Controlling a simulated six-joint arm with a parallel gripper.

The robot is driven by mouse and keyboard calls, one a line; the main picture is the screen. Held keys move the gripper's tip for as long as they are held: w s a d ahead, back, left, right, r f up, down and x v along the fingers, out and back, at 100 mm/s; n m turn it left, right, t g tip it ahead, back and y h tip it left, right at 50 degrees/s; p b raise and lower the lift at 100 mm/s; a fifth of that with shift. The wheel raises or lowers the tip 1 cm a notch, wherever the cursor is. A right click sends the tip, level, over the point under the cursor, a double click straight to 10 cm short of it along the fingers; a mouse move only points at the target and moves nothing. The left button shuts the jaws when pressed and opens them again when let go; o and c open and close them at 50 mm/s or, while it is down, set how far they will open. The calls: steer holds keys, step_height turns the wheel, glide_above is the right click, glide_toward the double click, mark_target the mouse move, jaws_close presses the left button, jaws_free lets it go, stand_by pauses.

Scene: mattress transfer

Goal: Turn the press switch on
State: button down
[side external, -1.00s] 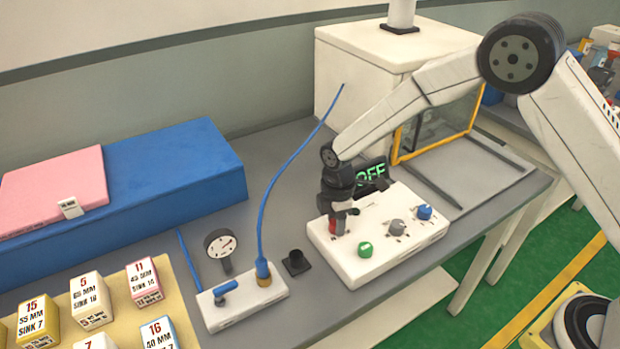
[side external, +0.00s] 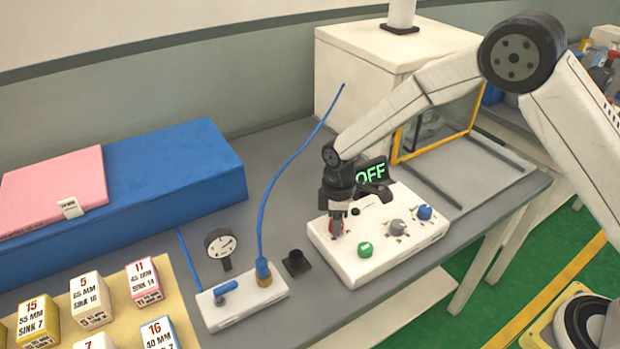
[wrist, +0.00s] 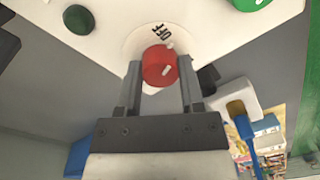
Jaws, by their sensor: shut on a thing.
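The white control box (side external: 365,262) stands on the grey table. It carries a red knob (wrist: 160,66), a green knob (side external: 365,249), a grey knob (side external: 397,227) and a blue knob (side external: 424,212). A small display (side external: 371,174) behind the box reads OFF in green. My gripper (side external: 338,222) points down at the box's left side. In the wrist view its two fingers stand on either side of the red knob, shut on it. In the side view my fingers partly hide the red knob.
A small white block (side external: 245,300) with a blue hose and lever stands left of the box, beside a round gauge (side external: 220,244). A blue mattress (side external: 175,170) and labelled blocks (side external: 90,300) lie further left. A large white cabinet (side external: 350,70) stands behind.

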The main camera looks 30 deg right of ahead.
steer(key=m, duration=1.3)
steer(key=shift+m, duration=0.3)
stand_by(0.3)
steer(key=shift+c, duration=1.1)
jaws_free()
steer(key=shift+s+d+r, duration=0.1)
steer(key=shift+d+r, duration=0.05)
steer(key=shift+r, duration=1.85)
steer(key=shift+d+r, duration=0.1)
steer(key=shift+r, duration=1.85)
